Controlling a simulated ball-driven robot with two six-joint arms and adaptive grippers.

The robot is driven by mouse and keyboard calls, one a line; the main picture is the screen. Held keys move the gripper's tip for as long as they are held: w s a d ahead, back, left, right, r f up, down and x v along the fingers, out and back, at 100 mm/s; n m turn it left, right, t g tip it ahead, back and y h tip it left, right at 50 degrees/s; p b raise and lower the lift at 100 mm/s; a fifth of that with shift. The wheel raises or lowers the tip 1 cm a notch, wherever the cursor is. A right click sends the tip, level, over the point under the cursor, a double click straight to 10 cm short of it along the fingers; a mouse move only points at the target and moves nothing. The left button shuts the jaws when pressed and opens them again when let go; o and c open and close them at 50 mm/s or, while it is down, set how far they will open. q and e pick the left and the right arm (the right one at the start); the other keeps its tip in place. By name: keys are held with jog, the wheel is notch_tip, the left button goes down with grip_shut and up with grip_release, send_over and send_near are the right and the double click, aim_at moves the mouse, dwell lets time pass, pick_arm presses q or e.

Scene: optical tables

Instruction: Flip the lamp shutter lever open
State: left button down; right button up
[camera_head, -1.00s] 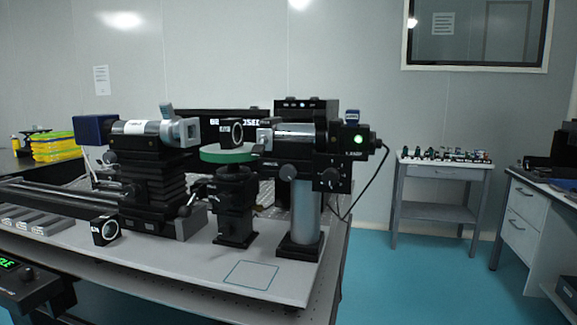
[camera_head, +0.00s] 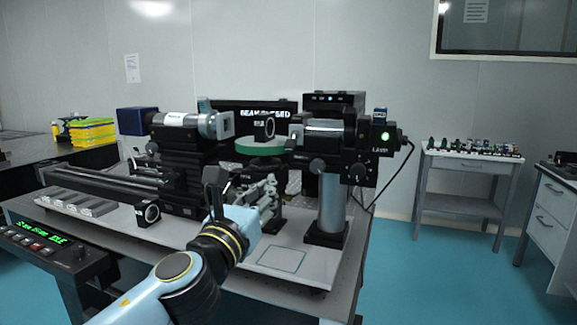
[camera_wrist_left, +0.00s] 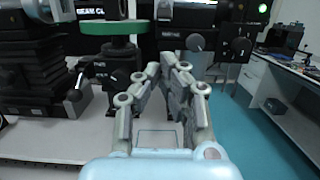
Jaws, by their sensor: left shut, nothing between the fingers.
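The lamp unit (camera_head: 383,140), a black box with a lit green light, sits at the right end of the optical assembly on a grey post. A dark sign (camera_head: 268,113) behind reads "BEAM CLOSED", partly covered by a round mount.
A black rail and stage lie further left. A black cable (camera_head: 406,165) hangs right of the lamp. A trolley (camera_head: 462,165) stands beyond open blue floor.

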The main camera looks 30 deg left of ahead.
aim_at(290, 144)
pick_arm(q)
jog(key=p+x, duration=0.1)
jog(key=x, duration=0.9)
jog(key=shift+p, duration=0.4)
